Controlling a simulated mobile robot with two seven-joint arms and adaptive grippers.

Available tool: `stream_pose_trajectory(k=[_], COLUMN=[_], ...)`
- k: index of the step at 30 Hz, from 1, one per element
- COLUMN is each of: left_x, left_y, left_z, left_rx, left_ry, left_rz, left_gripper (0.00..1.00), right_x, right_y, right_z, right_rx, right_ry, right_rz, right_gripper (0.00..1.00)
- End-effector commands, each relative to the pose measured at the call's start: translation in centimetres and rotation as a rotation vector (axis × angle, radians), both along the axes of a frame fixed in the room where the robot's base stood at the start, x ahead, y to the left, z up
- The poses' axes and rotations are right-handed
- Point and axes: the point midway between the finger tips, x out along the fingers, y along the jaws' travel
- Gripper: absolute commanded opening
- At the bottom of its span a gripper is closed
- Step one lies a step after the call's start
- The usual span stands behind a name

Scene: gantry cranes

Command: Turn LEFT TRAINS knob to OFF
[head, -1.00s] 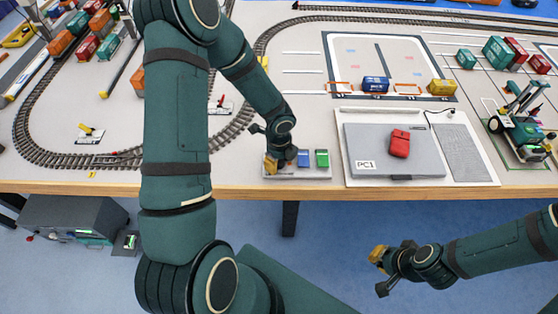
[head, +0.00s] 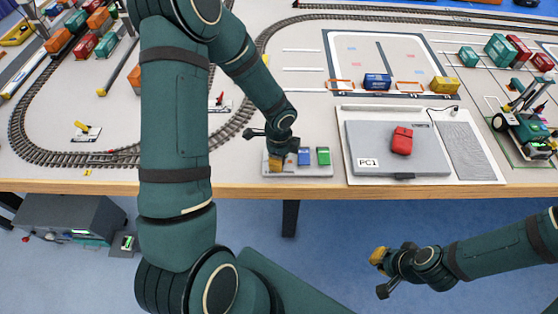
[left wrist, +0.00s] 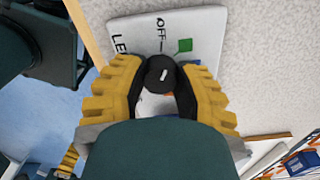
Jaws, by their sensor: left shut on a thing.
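The LEFT TRAINS knob (left wrist: 160,73) is round and black with a white pointer mark, seen from above in the left wrist view. It sits on a light panel (left wrist: 125,28) with an "OFF" label, a short line and a partly covered "LE" text. The white mark lies roughly in line with the OFF line, slightly tilted. My left gripper (left wrist: 160,80) has its yellow ribbed fingers shut on the knob's sides. In the head view my left gripper (head: 275,161) is over the panel's left end and hides the knob. My right gripper (head: 380,272) hangs beyond the table's front edge, seen side-on.
A grey PC1 board (head: 375,163) with a red block (head: 401,141) lies further right. Curved train track (head: 110,160) runs at left. The table's front edge (head: 240,190) is close.

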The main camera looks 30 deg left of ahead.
Motion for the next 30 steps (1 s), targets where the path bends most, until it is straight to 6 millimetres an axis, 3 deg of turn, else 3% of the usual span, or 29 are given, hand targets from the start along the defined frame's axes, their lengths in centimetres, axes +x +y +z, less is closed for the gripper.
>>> stream_pose_trajectory(k=[12, 30], left_x=[0.0, 0.0], left_y=[0.0, 0.0], left_z=[-0.1, 0.0], left_rx=[0.0, 0.0], left_ry=[0.0, 0.001], left_rz=[0.237, 0.29], left_gripper=[0.0, 0.0], right_x=[0.3, 0.4], right_y=[0.0, 0.0], right_z=[-1.5, -1.7], right_rx=[-0.001, -0.001], right_ry=[-0.007, -0.009], right_rz=[-0.002, -0.002], right_gripper=[0.0, 0.0])
